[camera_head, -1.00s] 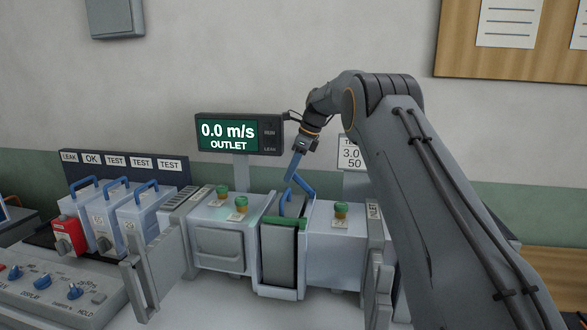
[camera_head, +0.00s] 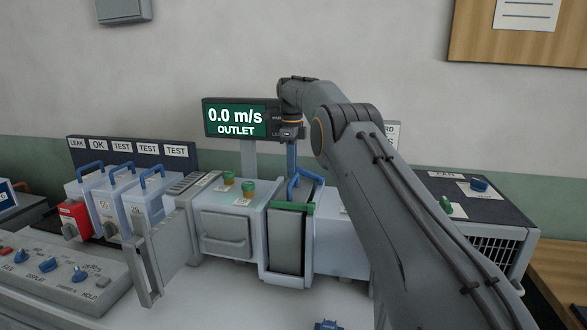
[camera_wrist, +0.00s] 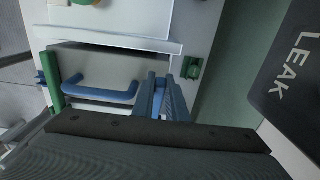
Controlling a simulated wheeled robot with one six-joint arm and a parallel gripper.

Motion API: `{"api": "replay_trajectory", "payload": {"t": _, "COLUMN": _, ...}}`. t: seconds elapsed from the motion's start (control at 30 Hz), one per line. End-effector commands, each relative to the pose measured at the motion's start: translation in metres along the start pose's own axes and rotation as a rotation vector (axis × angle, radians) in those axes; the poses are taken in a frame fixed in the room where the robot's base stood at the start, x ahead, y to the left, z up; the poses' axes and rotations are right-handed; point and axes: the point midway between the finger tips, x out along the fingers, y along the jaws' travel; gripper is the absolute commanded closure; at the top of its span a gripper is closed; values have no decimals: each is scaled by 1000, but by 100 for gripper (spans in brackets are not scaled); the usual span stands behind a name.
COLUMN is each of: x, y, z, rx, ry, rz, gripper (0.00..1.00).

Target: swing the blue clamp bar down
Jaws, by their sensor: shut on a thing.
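The grey damper box (camera_head: 287,242) sits in that slot, with green edging and a blue handle (camera_head: 308,182) on top.
The outlet screen (camera_head: 236,120) reads 0.0 m/s. Several boxes with blue handles (camera_head: 118,178) stand at left by a control panel (camera_head: 50,272). An open grey door (camera_head: 162,255) sticks out in front. A fan unit (camera_head: 470,215) is at right, partly behind my arm.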

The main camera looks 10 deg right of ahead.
Motion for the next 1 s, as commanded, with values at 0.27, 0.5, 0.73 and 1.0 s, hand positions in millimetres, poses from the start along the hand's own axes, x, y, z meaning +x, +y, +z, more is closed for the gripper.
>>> {"api": "replay_trajectory", "payload": {"t": 0.27, "x": 3, "y": 2, "z": 0, "rx": -1, "ry": 3, "rz": 8, "gripper": 74}}
{"api": "replay_trajectory", "payload": {"t": 0.5, "x": 2, "y": 1, "z": -1, "rx": 0, "ry": 1, "rz": 5, "gripper": 69}}
{"api": "replay_trajectory", "payload": {"t": 0.73, "x": -7, "y": 3, "z": 1, "rx": -63, "ry": -41, "rz": 2, "gripper": 69}}
{"api": "replay_trajectory", "payload": {"t": 1.0, "x": -42, "y": 26, "z": 3, "rx": -387, "ry": -216, "rz": -54, "gripper": 69}}
